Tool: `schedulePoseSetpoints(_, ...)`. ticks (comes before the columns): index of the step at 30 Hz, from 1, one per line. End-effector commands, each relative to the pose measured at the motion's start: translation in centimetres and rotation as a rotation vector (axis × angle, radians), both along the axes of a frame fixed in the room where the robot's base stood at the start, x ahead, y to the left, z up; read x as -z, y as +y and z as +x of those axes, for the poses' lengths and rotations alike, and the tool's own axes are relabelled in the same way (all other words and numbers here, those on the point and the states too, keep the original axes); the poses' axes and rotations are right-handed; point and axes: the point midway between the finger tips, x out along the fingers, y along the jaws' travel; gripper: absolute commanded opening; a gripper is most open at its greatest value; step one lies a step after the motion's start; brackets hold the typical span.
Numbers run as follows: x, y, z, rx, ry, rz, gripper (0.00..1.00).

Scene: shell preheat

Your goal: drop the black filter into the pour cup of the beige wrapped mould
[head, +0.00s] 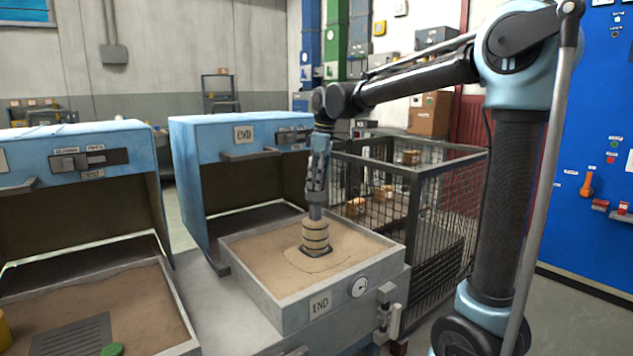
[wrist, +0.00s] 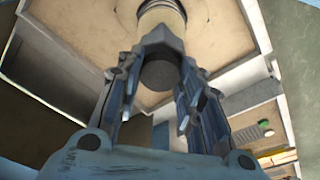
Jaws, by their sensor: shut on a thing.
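The beige wrapped mould (head: 315,236) stands in a box of sand, banded with dark rings. Its wrapped side also shows at the top of the wrist view (wrist: 162,14). My gripper (head: 316,208) points straight down, right over the mould's top. In the wrist view its fingers (wrist: 160,55) come together around a dark round piece, the black filter (wrist: 160,74). The fingers hide the pour cup, so I cannot tell whether the filter is inside its rim or just above it.
The sand box (head: 262,268) has raised metal walls and a dial in front. A blue hood (head: 225,138) stands behind it. A black wire cage (head: 425,200) with boxes is close on the right. Another sand box and hood (head: 75,150) are on the left.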

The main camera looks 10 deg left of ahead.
Motion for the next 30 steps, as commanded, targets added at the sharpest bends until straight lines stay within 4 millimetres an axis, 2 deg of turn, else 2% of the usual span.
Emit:
schedulePoseSetpoints(4,0.0,0.0,0.0,0.000,0.000,0.000,0.22)
schedulePoseSetpoints(5,0.0,0.0,0.0,0.000,0.000,0.000,0.39)
schedulePoseSetpoints(6,0.0,0.0,0.0,0.000,0.000,0.000,0.48)
schedulePoseSetpoints(8,0.0,0.0,0.0,0.000,0.000,0.000,0.58)
schedulePoseSetpoints(20,-0.3,-0.1,0.0,0.000,0.000,0.000,0.58)
schedulePoseSetpoints(25,-2.3,-0.4,0.1,0.001,0.000,0.000,0.58)
schedulePoseSetpoints(30,-5.5,-0.8,0.2,0.002,0.000,0.000,0.58)
